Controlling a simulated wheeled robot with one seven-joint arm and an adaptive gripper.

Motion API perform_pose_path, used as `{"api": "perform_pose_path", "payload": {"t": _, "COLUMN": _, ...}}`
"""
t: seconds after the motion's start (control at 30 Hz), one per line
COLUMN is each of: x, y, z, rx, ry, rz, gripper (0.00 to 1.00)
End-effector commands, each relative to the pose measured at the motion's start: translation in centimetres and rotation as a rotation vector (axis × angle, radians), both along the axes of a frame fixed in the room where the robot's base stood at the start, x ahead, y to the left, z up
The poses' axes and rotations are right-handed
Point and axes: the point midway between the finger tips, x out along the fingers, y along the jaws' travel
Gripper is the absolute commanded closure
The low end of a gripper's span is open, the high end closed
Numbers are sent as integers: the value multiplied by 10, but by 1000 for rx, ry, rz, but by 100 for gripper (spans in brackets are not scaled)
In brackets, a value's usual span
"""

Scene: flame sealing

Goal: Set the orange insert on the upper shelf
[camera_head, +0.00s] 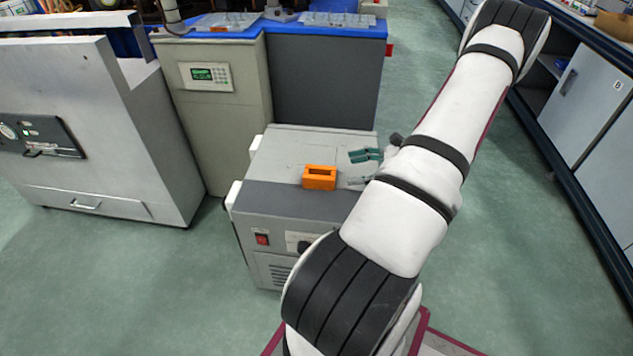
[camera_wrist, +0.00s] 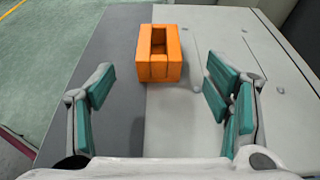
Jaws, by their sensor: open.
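The orange insert (camera_head: 319,177) is a small block with a rectangular slot in its top. It sits upright on top of a grey box-shaped instrument (camera_head: 300,145). In the wrist view the insert (camera_wrist: 160,68) stands ahead of my gripper (camera_wrist: 158,95), roughly midway between the finger lines and beyond the tips. My gripper has green pads, is open and holds nothing. In the head view my gripper (camera_head: 366,155) shows partly at the right of the insert, mostly hidden behind my arm. I cannot make out an upper shelf for certain.
Behind the instrument stands a beige and grey cabinet (camera_head: 228,115) with a blue top (camera_head: 290,27) carrying clear trays (camera_head: 338,20). A large white machine (camera_head: 80,110) stands at left. Cabinets (camera_head: 590,85) line the right. Green floor is open between them.

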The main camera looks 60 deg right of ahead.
Motion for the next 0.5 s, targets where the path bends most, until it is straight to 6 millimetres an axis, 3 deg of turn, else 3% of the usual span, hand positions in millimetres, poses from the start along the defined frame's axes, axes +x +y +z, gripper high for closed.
{"api": "perform_pose_path", "payload": {"t": 0.13, "x": 19, "y": 8, "z": -8, "rx": 0, "ry": 0, "rz": 1, "gripper": 28}}
{"api": "perform_pose_path", "payload": {"t": 0.5, "x": 41, "y": 19, "z": -15, "rx": -1, "ry": 1, "rz": 2, "gripper": 28}}
